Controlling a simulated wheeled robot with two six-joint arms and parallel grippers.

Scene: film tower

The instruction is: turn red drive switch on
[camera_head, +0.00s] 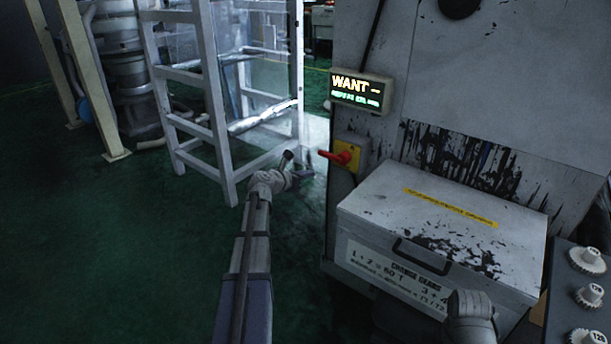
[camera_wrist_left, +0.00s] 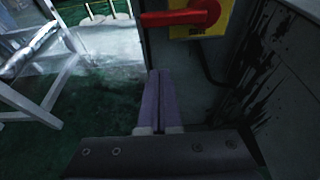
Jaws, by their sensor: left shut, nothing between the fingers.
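The red drive switch (camera_head: 341,156) is a red rotary handle on a yellow plate (camera_head: 352,148), on the left edge of the grey machine. Its handle points left, roughly level. In the left wrist view the red handle (camera_wrist_left: 182,17) and yellow plate (camera_wrist_left: 208,28) show at the top, cut off by the frame edge. My left gripper (camera_head: 304,175) is just left of and below the switch, apart from it. In the left wrist view its fingers (camera_wrist_left: 159,74) are together and empty, below the handle. My right arm shows at the bottom right, but its fingertips are not visible.
A sign reading "WANT" (camera_head: 361,91) is above the switch. A grey change-gears box (camera_head: 440,225) stands right of and below it. White gears (camera_head: 588,295) lie at the far right. A white frame rack (camera_head: 215,110) stands to the left. Green floor at left is clear.

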